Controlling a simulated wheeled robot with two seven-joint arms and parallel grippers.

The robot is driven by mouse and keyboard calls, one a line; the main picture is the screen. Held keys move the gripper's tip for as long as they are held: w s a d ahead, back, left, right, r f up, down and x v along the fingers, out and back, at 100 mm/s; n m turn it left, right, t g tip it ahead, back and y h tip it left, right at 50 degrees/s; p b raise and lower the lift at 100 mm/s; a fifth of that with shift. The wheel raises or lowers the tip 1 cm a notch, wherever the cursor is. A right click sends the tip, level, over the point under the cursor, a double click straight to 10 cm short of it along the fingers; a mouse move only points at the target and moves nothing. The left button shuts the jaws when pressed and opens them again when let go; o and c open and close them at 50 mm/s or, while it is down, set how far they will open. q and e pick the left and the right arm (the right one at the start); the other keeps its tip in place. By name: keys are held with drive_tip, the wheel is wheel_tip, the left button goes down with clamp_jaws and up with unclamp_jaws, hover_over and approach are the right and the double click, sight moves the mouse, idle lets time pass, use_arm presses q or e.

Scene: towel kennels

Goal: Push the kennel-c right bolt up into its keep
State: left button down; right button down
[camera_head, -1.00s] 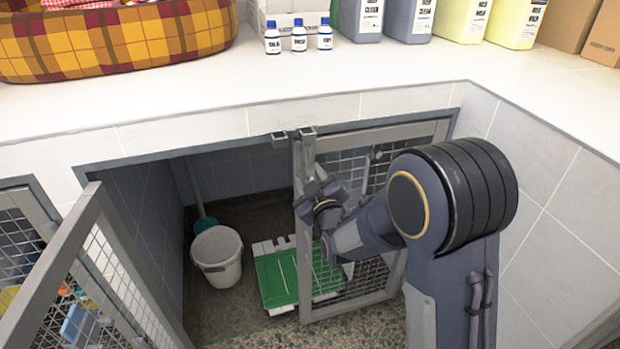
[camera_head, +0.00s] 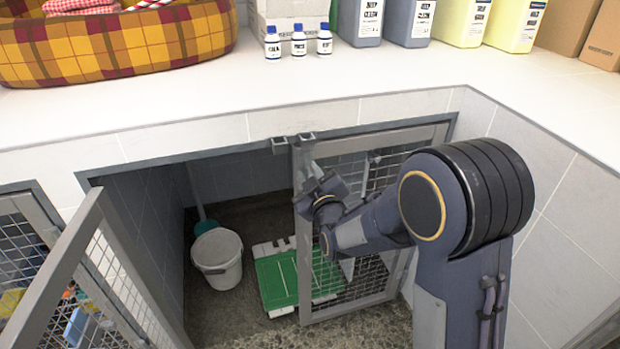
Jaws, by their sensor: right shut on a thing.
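The right door (camera_head: 390,285) of the kennel is a grey-framed mesh panel, standing across the right part of the opening. Its bolt is on the left upright of the door and is mostly hidden by my right gripper (camera_head: 312,190), which is shut on it in the upper part of that upright. Small grey keep brackets (camera_head: 280,145) sit on the top frame, above the door's left edge. A gap shows between my gripper and the brackets. I cannot tell whether the bolt tip is inside its keep. My left gripper is not in view.
The left door (camera_head: 65,270) stands swung open towards me. Inside the kennel are a white bucket (camera_head: 218,258) and a green-and-white slatted board (camera_head: 275,278). The white counter (camera_head: 200,105) above carries a plaid pet bed (camera_head: 120,45), small bottles and jugs. My right arm covers the door's right side.

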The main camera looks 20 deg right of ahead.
drive_tip(key=shift+r, duration=0.8)
drive_tip(key=shift+f, duration=0.1)
drive_tip(key=c, duration=1.3)
unclamp_jaws()
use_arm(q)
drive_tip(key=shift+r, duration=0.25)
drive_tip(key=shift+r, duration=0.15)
use_arm(e)
drive_tip(key=s, duration=0.7)
drive_tip(key=shift+s+d, duration=0.15)
drive_tip(key=shift+s, duration=0.2)
